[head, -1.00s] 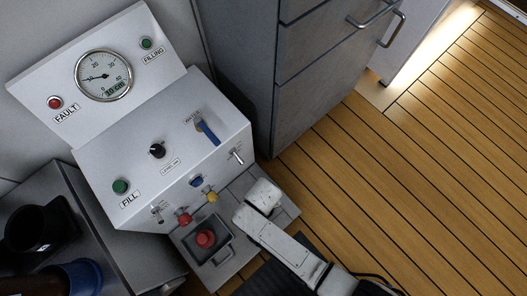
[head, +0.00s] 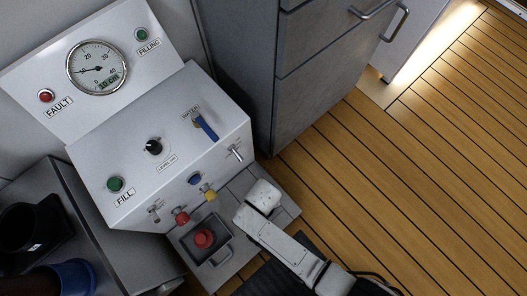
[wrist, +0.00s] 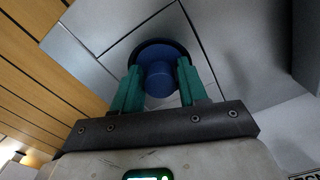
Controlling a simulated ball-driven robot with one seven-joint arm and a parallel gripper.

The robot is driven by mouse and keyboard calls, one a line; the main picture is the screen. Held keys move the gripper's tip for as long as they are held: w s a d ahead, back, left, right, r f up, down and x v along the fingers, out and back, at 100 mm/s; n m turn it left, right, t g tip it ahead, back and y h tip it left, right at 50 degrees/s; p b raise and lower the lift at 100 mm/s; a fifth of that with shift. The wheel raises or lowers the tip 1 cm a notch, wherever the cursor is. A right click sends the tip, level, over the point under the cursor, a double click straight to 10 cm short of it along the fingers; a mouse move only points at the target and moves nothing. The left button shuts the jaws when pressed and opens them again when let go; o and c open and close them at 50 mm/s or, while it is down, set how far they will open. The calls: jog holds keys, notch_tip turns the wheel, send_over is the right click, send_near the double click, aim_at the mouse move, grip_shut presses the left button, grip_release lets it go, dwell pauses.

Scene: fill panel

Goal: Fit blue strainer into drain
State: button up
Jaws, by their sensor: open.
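In the wrist view my gripper (wrist: 160,88) is open. Its two green fingers stand on either side of the round knob of a blue strainer (wrist: 158,82), with its wider blue disc beyond them. A dark ring (wrist: 184,36) shows round the far edge of the disc. I cannot tell whether the strainer is seated in it, or whether the fingers touch the knob. In the head view a blue round piece (head: 75,277) is at the lower left edge, partly cut off; I cannot tell if it is the same one. My gripper is not visible there.
A white fill panel (head: 170,115) with gauge, lamps, knobs and a blue lever stands at the left. A black round part (head: 22,228) is at far left. Grey drawers (head: 325,75) stand behind; wooden floor is clear at right.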

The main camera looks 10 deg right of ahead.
notch_tip(320, 180, up, 12)
jog(key=p, duration=0.7)
jog(key=shift+r, duration=0.15)
jog(key=d+r+m, duration=0.1)
jog(key=d+r, duration=0.6)
jog(key=d, duration=0.6)
jog(key=s+d+r+m, duration=0.1)
jog(key=s+d+r, duration=0.2)
jog(key=d+r, duration=0.3)
jog(key=s+d+r+t, duration=0.1)
jog(key=s+d+r, duration=0.3)
jog(key=d+r, duration=0.2)
jog(key=shift+s+m, duration=0.25)
jog(key=shift+m, duration=0.15)
jog(key=shift+d+r, duration=0.1)
notch_tip(320, 180, up, 30)
jog(key=p, duration=3)
